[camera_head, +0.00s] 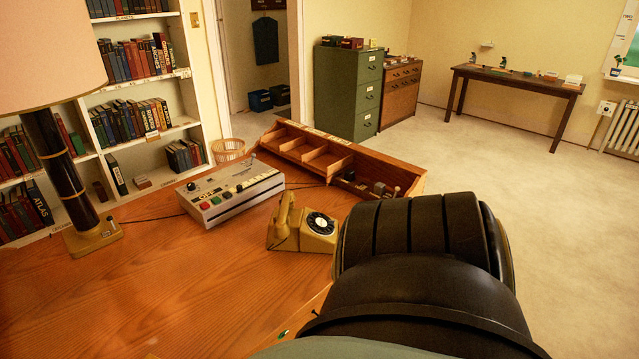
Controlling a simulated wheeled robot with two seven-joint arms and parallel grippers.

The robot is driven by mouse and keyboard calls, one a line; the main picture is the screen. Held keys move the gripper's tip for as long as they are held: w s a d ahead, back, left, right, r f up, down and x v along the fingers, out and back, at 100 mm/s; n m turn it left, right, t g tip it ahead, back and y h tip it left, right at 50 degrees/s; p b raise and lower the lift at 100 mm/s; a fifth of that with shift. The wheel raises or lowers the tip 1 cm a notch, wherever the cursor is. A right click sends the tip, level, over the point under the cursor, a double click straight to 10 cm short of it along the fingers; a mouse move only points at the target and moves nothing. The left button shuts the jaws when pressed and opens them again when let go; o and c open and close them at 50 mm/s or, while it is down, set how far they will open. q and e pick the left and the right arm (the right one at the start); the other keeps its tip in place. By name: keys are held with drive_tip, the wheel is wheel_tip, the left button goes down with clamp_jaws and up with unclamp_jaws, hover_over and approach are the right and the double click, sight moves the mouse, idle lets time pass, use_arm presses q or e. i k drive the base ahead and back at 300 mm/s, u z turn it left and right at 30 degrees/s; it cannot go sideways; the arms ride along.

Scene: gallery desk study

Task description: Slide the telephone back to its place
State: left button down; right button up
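The telephone (303,231) is a yellow-tan rotary phone with a black dial. It stands on the wooden desk (150,290), in front of the pigeonhole unit and to the right of a grey console. Its handset shows upright at its left side. A large black link of my arm fills the lower right, close to the phone's right side in the picture; I cannot tell whether they touch. That link hides part of the desk. Neither of my grippers shows in this view.
The grey console (232,193) with coloured buttons stands left of the phone. A wooden pigeonhole unit (315,155) lines the desk's far edge. A lamp (62,165) stands at the left. The desk's front left is clear.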

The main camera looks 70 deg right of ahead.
sight(301, 238)
drive_tip(key=z, duration=2.3)
